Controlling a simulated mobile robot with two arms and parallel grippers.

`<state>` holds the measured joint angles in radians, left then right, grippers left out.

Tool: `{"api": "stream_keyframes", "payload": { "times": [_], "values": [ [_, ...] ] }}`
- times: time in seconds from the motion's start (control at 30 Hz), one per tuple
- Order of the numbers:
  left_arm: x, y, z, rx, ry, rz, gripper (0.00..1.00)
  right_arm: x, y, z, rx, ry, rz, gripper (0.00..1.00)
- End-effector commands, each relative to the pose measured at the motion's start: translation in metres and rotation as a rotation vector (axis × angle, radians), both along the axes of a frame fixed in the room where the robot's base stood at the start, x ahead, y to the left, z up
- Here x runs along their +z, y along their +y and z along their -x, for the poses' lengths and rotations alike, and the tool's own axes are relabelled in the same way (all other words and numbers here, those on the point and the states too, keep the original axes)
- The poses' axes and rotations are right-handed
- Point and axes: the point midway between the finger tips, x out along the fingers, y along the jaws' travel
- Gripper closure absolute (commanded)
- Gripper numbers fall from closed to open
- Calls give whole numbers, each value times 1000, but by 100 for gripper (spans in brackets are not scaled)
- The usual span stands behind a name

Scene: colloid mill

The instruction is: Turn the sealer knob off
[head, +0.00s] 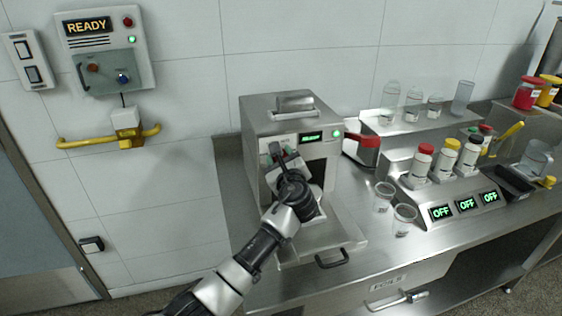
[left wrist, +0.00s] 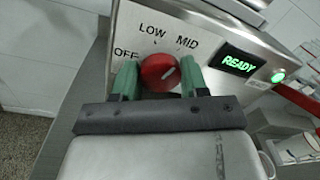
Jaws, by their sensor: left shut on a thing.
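The sealer (head: 262,117) is a steel box on the counter with a green-lit display and a round green light on its front. Its red knob (left wrist: 158,72) shows in the left wrist view, with OFF, LOW and MID printed around it. The knob's pale mark appears to point up and right, on the MID side. The display (left wrist: 238,62) beside it reads READY. My left gripper (left wrist: 160,80) has its green fingertips on both sides of the knob, shut on it. In the head view this gripper (head: 279,154) hides the knob. My right gripper is not in view.
A tray with a black handle (head: 332,262) juts out below the sealer. Clear cups (head: 404,218), capped bottles (head: 422,160) and a row of OFF displays (head: 466,204) stand to the right. A wall panel (head: 104,50) reads READY, above a yellow bar (head: 86,141).

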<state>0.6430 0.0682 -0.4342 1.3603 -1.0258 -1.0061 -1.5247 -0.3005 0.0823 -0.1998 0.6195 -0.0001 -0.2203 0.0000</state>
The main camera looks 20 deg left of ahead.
Motion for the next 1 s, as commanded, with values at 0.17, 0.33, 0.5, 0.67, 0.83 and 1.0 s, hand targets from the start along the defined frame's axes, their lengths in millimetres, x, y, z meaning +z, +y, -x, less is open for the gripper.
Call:
{"api": "stream_keyframes", "payload": {
  "times": [0.17,0.33,0.5,0.67,0.83,1.0],
  "values": [
    [-4,-1,0,-2,-92,136,80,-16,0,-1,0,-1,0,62],
    [-5,-1,0,-2,-183,271,80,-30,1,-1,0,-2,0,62],
    [-5,-1,0,-2,-274,405,80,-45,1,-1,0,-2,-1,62],
    [-6,-1,0,-2,-359,532,80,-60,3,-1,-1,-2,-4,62],
    [-6,-1,0,-2,-449,665,80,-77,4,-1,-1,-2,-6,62],
    [-6,-1,0,-2,-540,799,80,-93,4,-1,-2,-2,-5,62]
  ]
}}
